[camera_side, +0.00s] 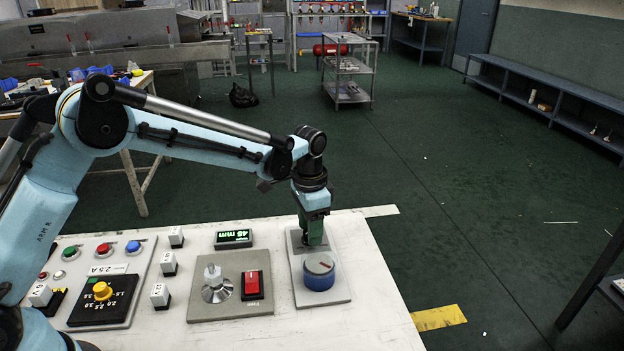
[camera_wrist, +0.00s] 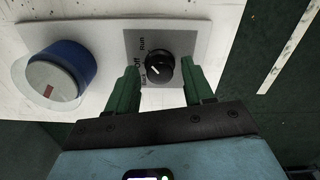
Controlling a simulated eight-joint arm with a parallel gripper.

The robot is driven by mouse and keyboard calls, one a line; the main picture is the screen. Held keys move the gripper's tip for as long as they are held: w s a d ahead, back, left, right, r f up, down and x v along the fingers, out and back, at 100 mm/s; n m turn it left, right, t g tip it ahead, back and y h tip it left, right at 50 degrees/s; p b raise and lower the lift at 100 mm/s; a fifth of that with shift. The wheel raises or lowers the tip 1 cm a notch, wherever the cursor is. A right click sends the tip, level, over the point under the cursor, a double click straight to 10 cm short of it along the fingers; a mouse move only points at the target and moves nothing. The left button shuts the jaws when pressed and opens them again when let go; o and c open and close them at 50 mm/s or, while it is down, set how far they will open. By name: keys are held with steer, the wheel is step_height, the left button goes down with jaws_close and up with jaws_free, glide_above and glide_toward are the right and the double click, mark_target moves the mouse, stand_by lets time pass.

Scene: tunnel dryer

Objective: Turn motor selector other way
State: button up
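The motor selector is a black round knob (camera_wrist: 159,70) with a white pointer mark, on a grey label plate (camera_wrist: 150,38). The plate reads "Run" and "Off", with a third label partly blurred. The mark points to the left side, roughly toward "Off"; its exact setting is hard to tell. My gripper (camera_wrist: 161,68) has its two green fingers apart, one on each side of the knob, with a visible gap on both sides. In the side view my gripper (camera_side: 313,240) points down at the far end of the grey panel (camera_side: 338,292) and hides the knob.
A blue round part with a pale top (camera_side: 320,272) stands close beside the selector, also in the wrist view (camera_wrist: 60,78). The table edge is near on the right.

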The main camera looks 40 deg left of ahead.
stand_by(0.3)
step_height(320, 180, up, 12)
steer(key=shift+r, duration=0.1)
stand_by(0.4)
steer(key=shift+s, duration=0.1)
steer(key=s+a+r+n+t, duration=0.3)
steer(key=s+a+r+t, duration=0.15)
steer(key=s, duration=0.55)
steer(key=s+a+f+n+t, duration=0.1)
steer(key=s, duration=0.2)
steer(key=s+a+f+n, duration=0.1)
steer(key=s+f, duration=0.1)
steer(key=s, duration=0.1)
steer(key=s+a+f+n+t, duration=0.1)
steer(key=s+f, duration=0.1)
steer(key=s, duration=0.2)
steer(key=shift+a+n+t, duration=0.3)
steer(key=shift+t, duration=0.05)
